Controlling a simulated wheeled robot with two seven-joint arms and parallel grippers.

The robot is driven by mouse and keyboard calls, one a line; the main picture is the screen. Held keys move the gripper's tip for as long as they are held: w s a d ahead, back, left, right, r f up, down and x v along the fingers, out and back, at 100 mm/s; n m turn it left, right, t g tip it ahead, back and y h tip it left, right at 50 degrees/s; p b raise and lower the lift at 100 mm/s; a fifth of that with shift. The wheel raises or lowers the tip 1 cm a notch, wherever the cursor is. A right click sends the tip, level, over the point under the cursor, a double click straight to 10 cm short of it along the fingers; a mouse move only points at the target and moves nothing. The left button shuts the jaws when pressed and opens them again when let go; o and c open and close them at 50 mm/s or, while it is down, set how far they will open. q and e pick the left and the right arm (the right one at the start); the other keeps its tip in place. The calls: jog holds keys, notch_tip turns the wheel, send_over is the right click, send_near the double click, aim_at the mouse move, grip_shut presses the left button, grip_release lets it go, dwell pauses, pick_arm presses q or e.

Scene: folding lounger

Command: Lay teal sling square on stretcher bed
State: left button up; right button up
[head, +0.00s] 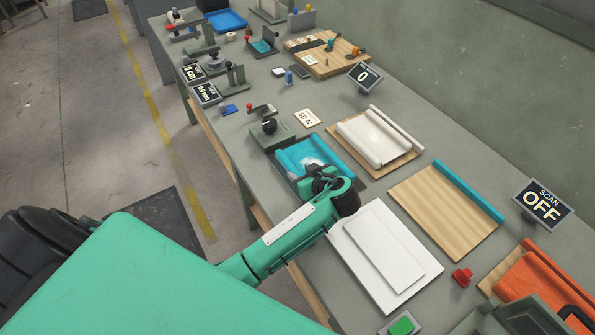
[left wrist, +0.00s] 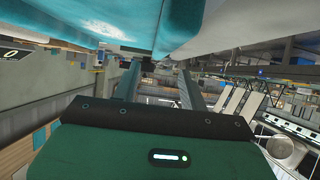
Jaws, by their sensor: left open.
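The teal sling (head: 322,151) lies rolled or folded on a dark tray on the bench, partly hidden behind my left gripper. My left gripper (head: 318,178) is at the sling's near edge; its fingertips are hard to make out in the head view. In the left wrist view the left gripper (left wrist: 160,82) is open with nothing between its fingers, and teal material (left wrist: 85,18) fills the space just above. I cannot tell whether they touch. A flat white bed with a raised pad (head: 383,250), possibly the stretcher bed, lies right of my arm. My right gripper is not in view.
A wooden board with a cream roll (head: 358,137) lies beyond the sling. A bare wooden board (head: 440,212) with a teal edge bar lies right of it. An orange sling (head: 540,290), a red knob (head: 462,277) and a SCAN OFF sign (head: 541,205) stand nearer.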

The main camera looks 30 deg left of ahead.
pick_arm(q)
jog(key=b+v, duration=0.1)
jog(key=v, duration=0.8)
jog(key=shift+b, duration=0.3)
jog(key=shift+d, duration=0.1)
jog(key=shift+f, duration=0.1)
